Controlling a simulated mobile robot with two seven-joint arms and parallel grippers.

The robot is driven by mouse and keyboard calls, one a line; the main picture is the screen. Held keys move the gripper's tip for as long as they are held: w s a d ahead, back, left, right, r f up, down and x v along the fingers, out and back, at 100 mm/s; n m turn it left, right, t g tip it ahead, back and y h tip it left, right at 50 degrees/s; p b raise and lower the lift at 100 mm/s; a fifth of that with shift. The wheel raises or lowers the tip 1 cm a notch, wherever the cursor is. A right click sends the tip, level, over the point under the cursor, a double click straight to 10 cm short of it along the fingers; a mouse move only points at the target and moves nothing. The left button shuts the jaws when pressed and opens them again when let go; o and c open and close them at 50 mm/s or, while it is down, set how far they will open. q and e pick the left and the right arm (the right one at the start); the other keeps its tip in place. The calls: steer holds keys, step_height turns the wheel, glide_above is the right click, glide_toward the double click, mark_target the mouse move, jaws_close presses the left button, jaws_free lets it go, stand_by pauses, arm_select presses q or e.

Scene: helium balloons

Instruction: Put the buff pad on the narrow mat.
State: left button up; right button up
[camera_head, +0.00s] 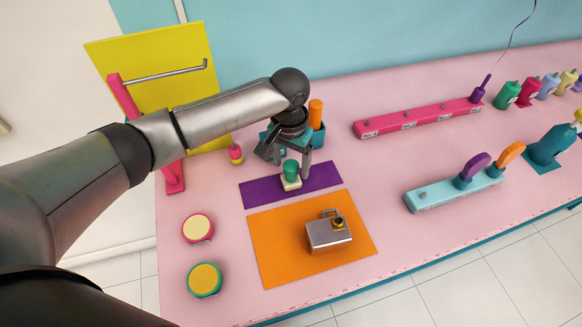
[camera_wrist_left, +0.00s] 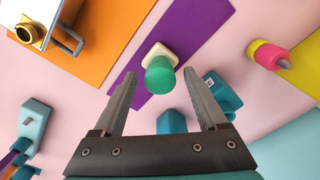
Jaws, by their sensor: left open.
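The buff pad (camera_head: 291,184) is a small cream block with a green knob on top. It rests on the narrow purple mat (camera_head: 325,175), near its middle in the head view. In the left wrist view the pad (camera_wrist_left: 158,49) also lies on the purple mat (camera_wrist_left: 193,25), with its green knob toward the camera. My left gripper (camera_head: 293,171) is open, its fingers around or just above the knob. In the left wrist view a gap shows between the knob and each finger. My right gripper is in neither view.
A wide orange mat (camera_head: 275,260) in front bears a silver box (camera_head: 328,236) with a handle. Two round tins (camera_head: 197,228) (camera_head: 205,279) stand at the left. A teal holder (camera_head: 318,136) with an orange cylinder is close behind the gripper. Pink (camera_head: 420,119) and light-blue (camera_head: 440,196) racks stand right.

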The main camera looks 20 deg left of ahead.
mark_target(290, 166)
arm_select(q)
step_height(290, 166, up, 9)
steer(key=shift+s+r+p, duration=0.15)
steer(key=shift+r+p, duration=0.05)
steer(key=shift+p, duration=0.35)
